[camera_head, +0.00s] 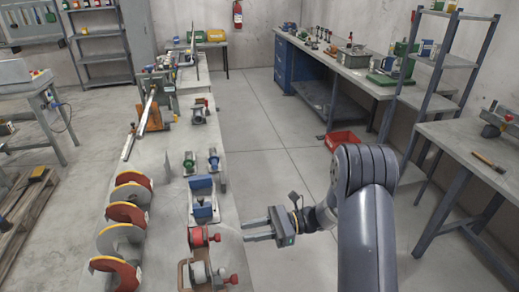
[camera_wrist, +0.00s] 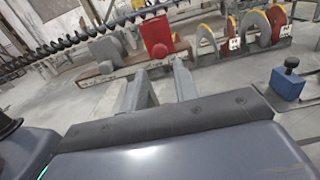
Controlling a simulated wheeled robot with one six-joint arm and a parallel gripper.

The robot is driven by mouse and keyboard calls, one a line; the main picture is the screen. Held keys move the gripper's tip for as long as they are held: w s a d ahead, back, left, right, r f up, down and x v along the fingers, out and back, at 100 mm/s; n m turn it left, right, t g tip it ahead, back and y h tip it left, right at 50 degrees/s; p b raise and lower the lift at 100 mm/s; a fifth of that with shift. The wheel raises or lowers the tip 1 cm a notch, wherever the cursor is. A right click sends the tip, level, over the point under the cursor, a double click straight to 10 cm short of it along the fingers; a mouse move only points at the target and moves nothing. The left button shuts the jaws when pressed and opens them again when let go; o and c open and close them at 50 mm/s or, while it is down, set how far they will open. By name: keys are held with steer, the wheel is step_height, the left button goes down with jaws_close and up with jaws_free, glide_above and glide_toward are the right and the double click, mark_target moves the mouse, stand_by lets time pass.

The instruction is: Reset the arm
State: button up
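My arm (camera_head: 367,220) rises at the lower right of the head view and bends left, with my gripper (camera_head: 246,231) reaching toward the workbench's right edge. The gripper's two fingers point left and stand apart, with nothing visible between them. In the wrist view the fingers (camera_wrist: 162,84) also show apart and empty. A red block with a knob (camera_head: 198,237) stands just left of the gripper in the head view. It shows beyond the fingers in the wrist view (camera_wrist: 156,34).
The long workbench (camera_head: 163,190) bears several red and grey discs (camera_head: 126,213) and a blue clamp-like fixture (camera_head: 203,200). A dark spiral auger (camera_wrist: 75,40) crosses the wrist view's upper left. A red bin (camera_head: 343,140) sits right of the open floor (camera_head: 275,130). A side table (camera_head: 470,150) stands right.

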mark_target(218, 235)
steer(key=p+x, duration=0.2)
steer(key=x, duration=0.7)
steer(key=shift+s+a, duration=0.15)
